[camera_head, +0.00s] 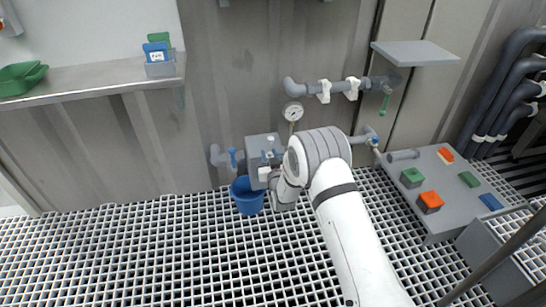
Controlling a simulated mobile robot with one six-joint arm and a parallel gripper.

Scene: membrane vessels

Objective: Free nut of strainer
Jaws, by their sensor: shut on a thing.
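My arm reaches down to the pipework at the wall. My gripper (272,184) is at the lower right of a grey fitting block (259,146) with blue handles, which appears to be the strainer's place. A small white part (264,174) shows at the block's lower front. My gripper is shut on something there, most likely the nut. My wrist hides the nut and the fingertips, so the hold itself is not clear. A blue bucket (248,196) stands below the block, just left of my gripper.
A pressure gauge (293,111) stands above the block. A pipe with white clamps (338,88) runs higher up. A grey table (447,187) with red, green and blue pieces is at right. A shelf (100,78) with bins is at left. The grating floor (120,245) at left is clear.

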